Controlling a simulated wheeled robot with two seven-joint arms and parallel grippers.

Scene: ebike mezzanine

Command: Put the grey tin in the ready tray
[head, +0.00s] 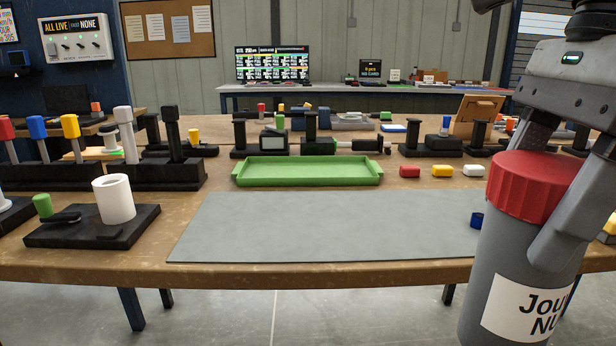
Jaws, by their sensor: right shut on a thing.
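The grey tin (500,255) has a ribbed red lid and a white label with partly hidden black lettering. It is large and close at the right of the head view, and its bottom runs to the picture's lower edge. My right gripper (541,205) comes down from above and is shut on the tin near its lid, one finger in front and the other partly hidden behind. The tin is held upright or slightly tilted, in front of the bench's edge. A green tray (308,182) lies empty on the bench, left of the tin and farther back. My left gripper is out of view.
A black stand with a white cup (114,199) is at left. Red, yellow and white blocks (442,171) lie right of the tray. Black fixtures (310,145) stand behind it.

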